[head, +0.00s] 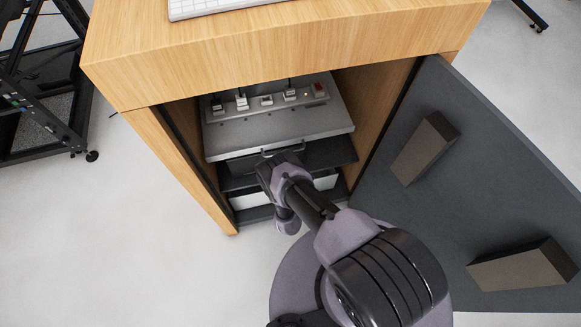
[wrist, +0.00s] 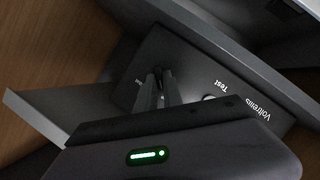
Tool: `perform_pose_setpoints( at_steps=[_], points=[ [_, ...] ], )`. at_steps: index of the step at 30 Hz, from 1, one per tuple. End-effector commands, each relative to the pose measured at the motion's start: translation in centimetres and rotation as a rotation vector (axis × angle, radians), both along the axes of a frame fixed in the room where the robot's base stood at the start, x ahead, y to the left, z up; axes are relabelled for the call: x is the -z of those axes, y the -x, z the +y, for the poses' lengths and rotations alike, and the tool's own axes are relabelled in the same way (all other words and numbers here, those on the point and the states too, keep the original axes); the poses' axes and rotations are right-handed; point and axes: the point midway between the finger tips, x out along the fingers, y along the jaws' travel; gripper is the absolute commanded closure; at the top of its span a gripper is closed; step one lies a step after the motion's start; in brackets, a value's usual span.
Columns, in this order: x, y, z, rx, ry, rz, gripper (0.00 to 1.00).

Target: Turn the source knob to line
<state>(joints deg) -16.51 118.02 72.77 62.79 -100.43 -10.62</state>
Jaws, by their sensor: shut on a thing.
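A dark front panel (wrist: 185,58) shows in the wrist view, with the words "Test" and "Voltrelis" and a pale round button beside "Test". My gripper (wrist: 158,78) has its narrow fingers shut at this panel, to the left of the button. They are closed on a small dark thing that looks like the source knob; the fingers mostly hide it, so its pointer and setting cannot be read. A small label by the fingertips is too small to read. In the head view my gripper (head: 268,158) is at the front of the dark unit inside the open cabinet.
The wooden cabinet (head: 270,58) has its grey door (head: 480,190) swung open to the right. A wooden side wall (wrist: 50,50) is close by. Open floor lies left.

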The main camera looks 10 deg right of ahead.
Motion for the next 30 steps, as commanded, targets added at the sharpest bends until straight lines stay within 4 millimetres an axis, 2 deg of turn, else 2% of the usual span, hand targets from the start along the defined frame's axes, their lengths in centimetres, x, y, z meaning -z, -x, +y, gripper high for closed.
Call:
perform_pose_setpoints(
  at_steps=[14,15,18,30],
  points=[
    [-0.24,-0.3,0.13,-0.003,0.012,-0.007,1.0],
    [-0.25,-0.32,0.13,-0.003,0.012,-0.007,0.83],
    [-0.22,-0.28,0.12,-0.002,0.012,-0.006,0.67],
    [-0.2,-0.43,0.1,-0.001,0.011,-0.002,0.67]
  ],
)
